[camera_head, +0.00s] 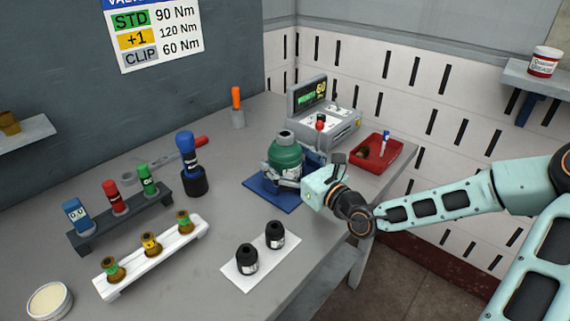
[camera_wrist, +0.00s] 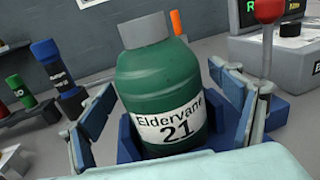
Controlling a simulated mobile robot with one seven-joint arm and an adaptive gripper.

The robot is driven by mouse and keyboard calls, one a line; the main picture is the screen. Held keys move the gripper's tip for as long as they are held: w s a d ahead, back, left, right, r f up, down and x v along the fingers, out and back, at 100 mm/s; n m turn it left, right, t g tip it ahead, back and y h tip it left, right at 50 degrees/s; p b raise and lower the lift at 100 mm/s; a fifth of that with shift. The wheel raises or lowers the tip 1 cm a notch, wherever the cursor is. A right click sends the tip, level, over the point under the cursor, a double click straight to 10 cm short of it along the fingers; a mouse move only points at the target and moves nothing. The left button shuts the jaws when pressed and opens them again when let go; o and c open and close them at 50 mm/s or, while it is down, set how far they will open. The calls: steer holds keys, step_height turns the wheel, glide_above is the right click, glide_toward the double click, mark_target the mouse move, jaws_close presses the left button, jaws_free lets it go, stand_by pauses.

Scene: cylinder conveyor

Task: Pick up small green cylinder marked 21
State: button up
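The small green cylinder (camera_head: 285,158) stands upright in a blue holder on a blue base plate (camera_head: 272,195). It has a grey cap, and in the wrist view the green cylinder (camera_wrist: 160,80) carries a white label reading "Eldervane 21". My gripper (camera_head: 288,174) is at the cylinder, coming from the right front. In the wrist view my gripper (camera_wrist: 163,105) is open, with one finger on each side of the cylinder's body. Gaps show between the fingers and the cylinder. The cylinder's base is partly hidden by the holder and my gripper.
Behind stands a grey device with a display (camera_head: 328,125), with a red-knobbed lever (camera_head: 320,123) close to the cylinder's right. A red tray (camera_head: 374,153) lies right. Two black cylinders stand on a white plate (camera_head: 240,283) in front. Racks (camera_head: 125,213) stand left.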

steer(key=c, duration=2)
steer(key=shift+r, duration=0.15)
steer(key=shift+c, duration=0.6)
steer(key=shift+r, duration=0.15)
